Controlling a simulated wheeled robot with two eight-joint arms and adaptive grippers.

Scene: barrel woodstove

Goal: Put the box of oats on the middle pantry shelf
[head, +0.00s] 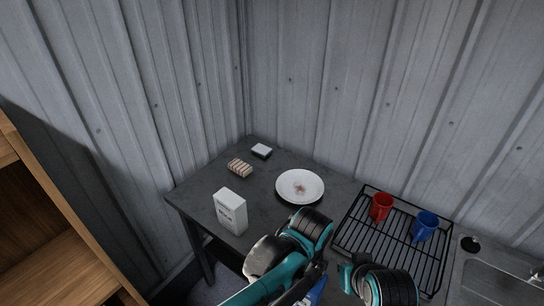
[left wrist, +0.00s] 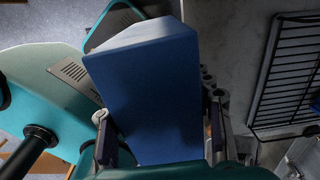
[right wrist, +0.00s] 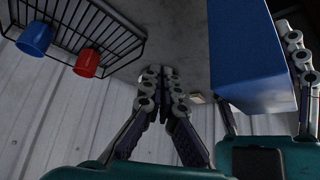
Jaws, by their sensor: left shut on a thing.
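A blue box (left wrist: 145,95), likely the oats, sits between the two fingers of my left gripper (left wrist: 160,105), which is shut on it. No label shows on it. A blue bit of it (head: 317,291) shows low in the head view, mostly hidden by my left arm. It also shows at the right of the right wrist view (right wrist: 250,60). My right gripper (right wrist: 165,78) is empty, its fingertips together, beside the blue box. A wooden shelf unit (head: 60,262), likely the pantry, stands at the left edge of the head view, only partly in view.
A dark table (head: 262,206) holds a white box (head: 230,212), a plate (head: 299,187), a striped item (head: 240,168) and a small white-topped item (head: 261,151). A black rack (head: 350,240) holds red (head: 381,207) and blue (head: 424,226) cups. A sink (head: 495,285) is at right.

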